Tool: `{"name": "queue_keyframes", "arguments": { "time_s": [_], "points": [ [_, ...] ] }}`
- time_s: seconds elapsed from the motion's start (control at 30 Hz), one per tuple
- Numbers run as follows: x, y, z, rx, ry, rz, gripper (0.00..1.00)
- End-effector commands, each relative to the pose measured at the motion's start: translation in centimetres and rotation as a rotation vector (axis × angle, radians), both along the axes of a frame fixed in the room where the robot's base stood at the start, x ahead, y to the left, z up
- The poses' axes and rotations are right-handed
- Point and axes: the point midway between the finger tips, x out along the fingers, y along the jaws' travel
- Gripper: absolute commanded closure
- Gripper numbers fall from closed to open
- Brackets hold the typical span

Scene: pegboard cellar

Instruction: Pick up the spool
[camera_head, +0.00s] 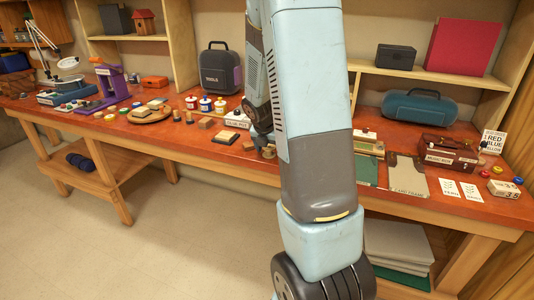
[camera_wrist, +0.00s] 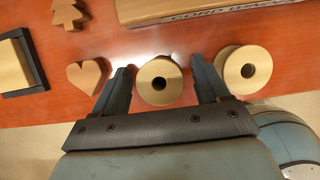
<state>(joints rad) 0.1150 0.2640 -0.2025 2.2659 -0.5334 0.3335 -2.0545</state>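In the wrist view, a pale wooden spool (camera_wrist: 153,92) with a dark centre hole stands between the two fingers of my gripper (camera_wrist: 160,66). The fingers are open, one on each side of it, with a narrow gap showing on both sides. I cannot tell how far down the fingers reach beside it. A second, similar spool (camera_wrist: 250,85) stands just right of the right finger, close to the bench's front edge. In the head view my arm covers much of this area, and the fingers cannot be made out clearly.
A wooden heart (camera_wrist: 86,76) lies left of the left finger, with a wooden tree (camera_wrist: 69,14) beyond it. A dark-edged block (camera_wrist: 18,64) lies further left. A labelled wooden piece (camera_wrist: 150,9) is behind the spools. The red-brown bench (camera_head: 190,140) is cluttered along its length.

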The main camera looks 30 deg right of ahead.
Motion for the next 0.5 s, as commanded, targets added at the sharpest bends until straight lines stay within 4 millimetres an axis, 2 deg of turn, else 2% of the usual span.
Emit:
{"name": "queue_keyframes", "arguments": {
  "time_s": [0.07,0.5],
  "points": [
    [0.00,0.00,0.01,0.000,0.000,0.000,0.33],
    [-0.01,0.04,0.01,0.000,0.000,0.000,0.76]
  ]
}}
